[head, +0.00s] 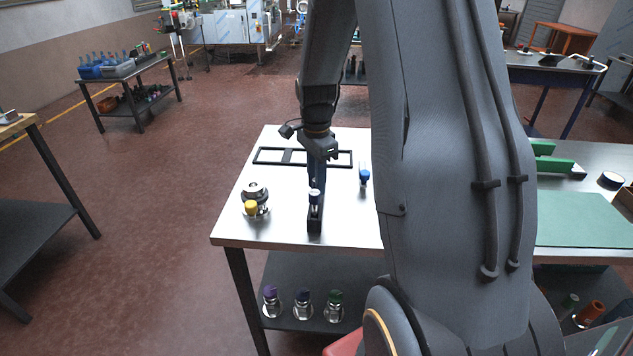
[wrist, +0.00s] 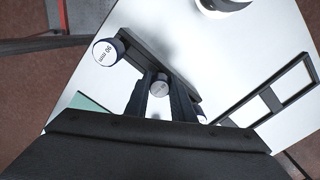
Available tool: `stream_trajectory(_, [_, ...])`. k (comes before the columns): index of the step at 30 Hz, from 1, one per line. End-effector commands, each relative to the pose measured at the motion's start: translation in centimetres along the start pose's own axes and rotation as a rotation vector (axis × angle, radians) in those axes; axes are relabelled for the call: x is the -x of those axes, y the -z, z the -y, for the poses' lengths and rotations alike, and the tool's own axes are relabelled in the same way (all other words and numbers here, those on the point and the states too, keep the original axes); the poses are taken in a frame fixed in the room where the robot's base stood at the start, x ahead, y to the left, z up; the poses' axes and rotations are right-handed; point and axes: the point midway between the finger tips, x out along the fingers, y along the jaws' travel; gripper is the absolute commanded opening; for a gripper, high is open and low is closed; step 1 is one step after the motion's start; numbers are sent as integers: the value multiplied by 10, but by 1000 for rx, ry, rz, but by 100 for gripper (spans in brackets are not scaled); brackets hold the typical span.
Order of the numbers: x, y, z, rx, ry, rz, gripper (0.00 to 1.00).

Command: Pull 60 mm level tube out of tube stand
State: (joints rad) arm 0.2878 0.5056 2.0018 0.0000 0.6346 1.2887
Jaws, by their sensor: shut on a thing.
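The dark tube stand (head: 315,224) is a narrow block near the front edge of the steel-topped table. In the wrist view it is a dark bar (wrist: 183,78) running diagonally. My gripper (head: 317,182) points down over the stand. In the wrist view its fingers (wrist: 160,98) are shut on a tube with a round grey end (wrist: 160,87), taken as the 60 mm level tube. Its label is unreadable and its lower part is hidden.
A blue-capped item (head: 364,177) stands right of the stand. A metal piece (head: 256,189) and a yellow-capped one (head: 251,208) stand to the left. A flat black frame (head: 270,157) lies behind. Several capped jars are on the shelf below. My arm hides the table's right part.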

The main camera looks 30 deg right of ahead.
Motion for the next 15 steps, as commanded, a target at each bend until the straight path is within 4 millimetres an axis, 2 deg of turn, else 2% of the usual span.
stream_trajectory(15, [8,0,0,0,1,0,0])
